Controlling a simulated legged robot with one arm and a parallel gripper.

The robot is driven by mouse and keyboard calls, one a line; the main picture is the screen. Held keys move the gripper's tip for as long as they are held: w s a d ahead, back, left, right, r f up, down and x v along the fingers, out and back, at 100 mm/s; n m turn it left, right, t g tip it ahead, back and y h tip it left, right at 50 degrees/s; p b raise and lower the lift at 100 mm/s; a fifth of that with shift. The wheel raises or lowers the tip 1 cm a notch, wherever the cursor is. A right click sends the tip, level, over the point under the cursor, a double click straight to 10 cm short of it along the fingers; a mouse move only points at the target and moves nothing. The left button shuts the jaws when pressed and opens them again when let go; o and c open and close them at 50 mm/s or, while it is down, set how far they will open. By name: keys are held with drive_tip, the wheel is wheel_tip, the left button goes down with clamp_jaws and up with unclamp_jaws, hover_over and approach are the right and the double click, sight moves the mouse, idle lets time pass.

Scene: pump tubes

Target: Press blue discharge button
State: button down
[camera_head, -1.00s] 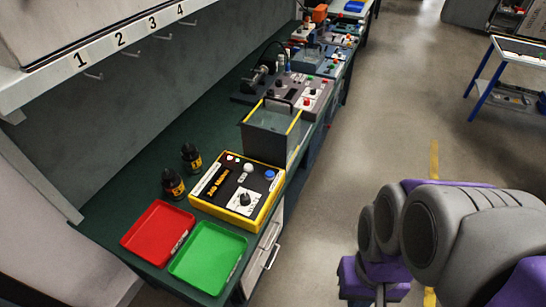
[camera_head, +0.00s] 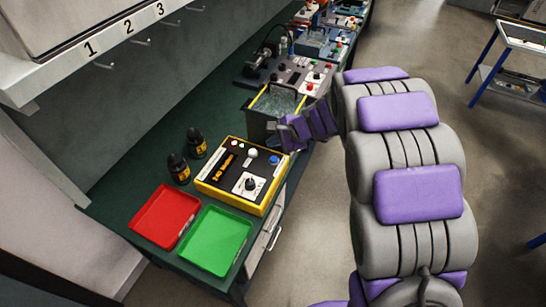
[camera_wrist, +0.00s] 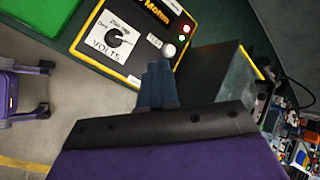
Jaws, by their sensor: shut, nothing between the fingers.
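The blue button (camera_head: 274,160) sits at the upper right corner of the black panel on the yellow-edged control box (camera_head: 238,141). The box also shows in the wrist view (camera_wrist: 78,44), but I cannot make out the blue button there; my gripper covers part of that side.
A white knob (camera_head: 252,153) and a black dial (camera_head: 250,184) share the panel. Red (camera_head: 165,214) and green (camera_head: 216,238) trays lie in front. Open floor lies right of the bench.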

drive_tip(key=w+f+m+t, duration=0.2)
drive_tip(key=w+f+m, duration=0.2)
drive_tip(key=w+f, duration=0.3)
drive_tip(key=b, duration=0.5)
hover_over(276, 160)
wheel_tip(276, 160, down, 7)
drive_tip(key=shift+a+r, duration=0.1)
drive_tip(key=shift+a+f+b, duration=0.2)
drive_tip(key=shift+f+b, duration=0.3)
drive_tip(key=shift+f, duration=0.15)
drive_tip(key=shift+d, duration=0.25)
drive_tip(key=shift+a, duration=0.15)
drive_tip(key=shift+f, duration=0.15)
idle(1.0)
drive_tip(key=shift+f+b, duration=0.25)
drive_tip(key=shift+b, duration=0.35)
